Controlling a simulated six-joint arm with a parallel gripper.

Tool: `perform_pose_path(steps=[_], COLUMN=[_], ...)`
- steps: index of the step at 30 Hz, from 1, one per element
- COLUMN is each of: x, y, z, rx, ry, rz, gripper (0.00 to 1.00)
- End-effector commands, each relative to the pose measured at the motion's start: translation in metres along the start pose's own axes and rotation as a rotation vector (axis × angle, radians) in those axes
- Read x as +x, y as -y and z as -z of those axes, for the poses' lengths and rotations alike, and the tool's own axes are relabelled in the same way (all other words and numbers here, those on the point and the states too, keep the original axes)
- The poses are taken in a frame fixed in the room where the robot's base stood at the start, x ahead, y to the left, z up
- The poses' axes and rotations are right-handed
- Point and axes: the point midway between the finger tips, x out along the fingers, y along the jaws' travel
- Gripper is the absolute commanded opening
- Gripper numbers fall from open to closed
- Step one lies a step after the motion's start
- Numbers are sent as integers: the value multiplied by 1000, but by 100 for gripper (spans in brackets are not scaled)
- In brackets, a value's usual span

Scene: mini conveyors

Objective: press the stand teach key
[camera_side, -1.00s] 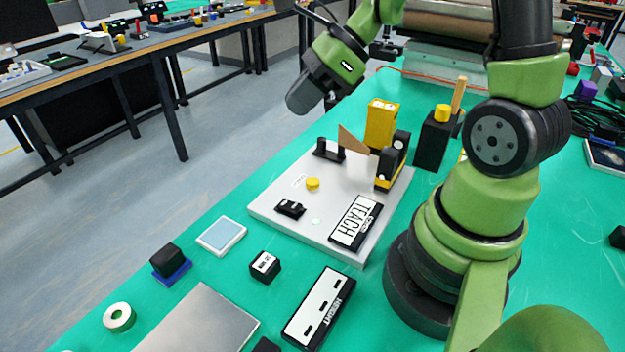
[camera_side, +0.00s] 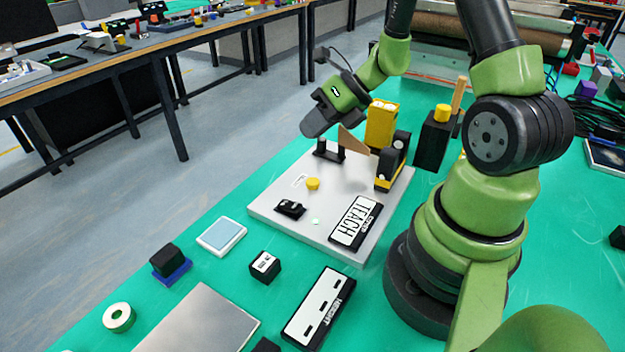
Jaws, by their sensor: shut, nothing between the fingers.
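The stand is a pale grey plate (camera_side: 284,222) on the green table. Which of these is the teach key I cannot tell for sure. A small pale green disc (camera_side: 316,221) lies between the block and the TEACH plate. My gripper (camera_side: 308,130) is shut and empty, tilted down to the left, above the far left edge of the stand and apart from everything.
At the stand's back are a black two-post fixture (camera_side: 328,151), a tan wedge (camera_side: 352,141), a yellow box (camera_side: 381,124) and a black-and-yellow unit (camera_side: 391,165). A black block with a yellow top (camera_side: 433,140) stands behind.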

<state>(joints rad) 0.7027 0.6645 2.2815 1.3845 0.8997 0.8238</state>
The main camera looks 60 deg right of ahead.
Motion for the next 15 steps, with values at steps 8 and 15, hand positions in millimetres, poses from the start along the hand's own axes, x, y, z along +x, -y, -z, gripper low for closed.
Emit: perform_pose_path(steps=[8, 15], x=[27, 47], y=[19, 34], z=[20, 35], rx=[5, 2], ry=[-4, -3], rz=[-2, 0], gripper=[0, 0])
